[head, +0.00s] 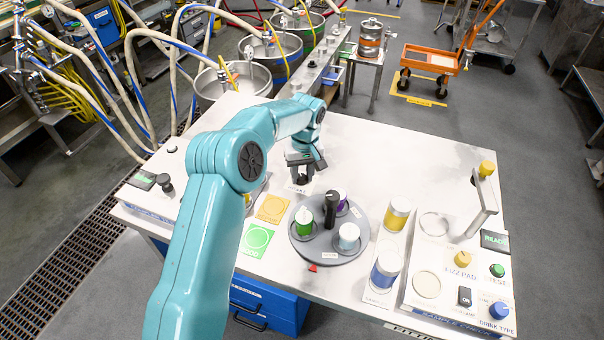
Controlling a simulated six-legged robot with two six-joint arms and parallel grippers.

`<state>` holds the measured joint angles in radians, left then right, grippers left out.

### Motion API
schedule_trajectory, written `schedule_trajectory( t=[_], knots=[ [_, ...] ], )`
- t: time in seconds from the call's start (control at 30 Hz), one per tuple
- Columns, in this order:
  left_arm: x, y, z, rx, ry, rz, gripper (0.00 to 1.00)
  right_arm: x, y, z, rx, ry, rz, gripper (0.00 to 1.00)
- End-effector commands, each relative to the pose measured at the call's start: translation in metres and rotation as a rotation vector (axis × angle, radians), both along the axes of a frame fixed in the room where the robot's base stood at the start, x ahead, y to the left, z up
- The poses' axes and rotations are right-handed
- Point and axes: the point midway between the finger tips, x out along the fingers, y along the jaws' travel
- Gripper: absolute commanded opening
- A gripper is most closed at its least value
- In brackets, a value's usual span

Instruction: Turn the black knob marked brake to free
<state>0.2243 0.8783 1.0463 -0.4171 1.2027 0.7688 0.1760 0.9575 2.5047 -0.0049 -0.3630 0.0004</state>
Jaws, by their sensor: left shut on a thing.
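My left gripper (304,163) is over the table just behind the round grey turntable, pointing down. It is shut on a small black knob (303,180), which shows only in part below the jaws. A small white label (298,190) lies in front of the knob; its lettering is too small to read surely. The knob's pointer and setting are hidden or too small to tell. My right gripper is not in view.
The grey turntable (325,243) carries cans and a black upright handle (331,205). Yellow and blue cans stand to its right, beside a panel with a lever (484,200) and coloured knobs. Another black knob (165,184) is at the left. The table's back right is clear.

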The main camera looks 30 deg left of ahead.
Motion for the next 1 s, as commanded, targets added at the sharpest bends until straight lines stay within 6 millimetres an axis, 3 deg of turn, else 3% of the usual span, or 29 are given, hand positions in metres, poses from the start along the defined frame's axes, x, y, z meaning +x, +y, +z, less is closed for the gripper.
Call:
schedule_trajectory(
  t=[0.37, 0.4, 0.47, 0.8, 1.0],
  knots=[
    [0.001, 0.001, 0.002, 0.001, -0.004, 0.006, 0.04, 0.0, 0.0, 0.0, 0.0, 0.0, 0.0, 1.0],
    [0.001, 0.001, 0.002, 0.001, -0.004, 0.006, 0.41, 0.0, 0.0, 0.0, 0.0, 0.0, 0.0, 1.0],
    [0.001, 0.001, 0.002, 0.001, -0.004, 0.006, 0.59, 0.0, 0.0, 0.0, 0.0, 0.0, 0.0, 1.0],
    [0.001, 0.0, 0.003, 0.001, -0.002, 0.005, 0.59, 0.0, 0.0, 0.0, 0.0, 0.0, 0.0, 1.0],
    [0.003, -0.001, 0.035, 0.002, -0.007, 0.005, 0.59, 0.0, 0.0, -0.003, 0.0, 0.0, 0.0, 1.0]
  ],
)
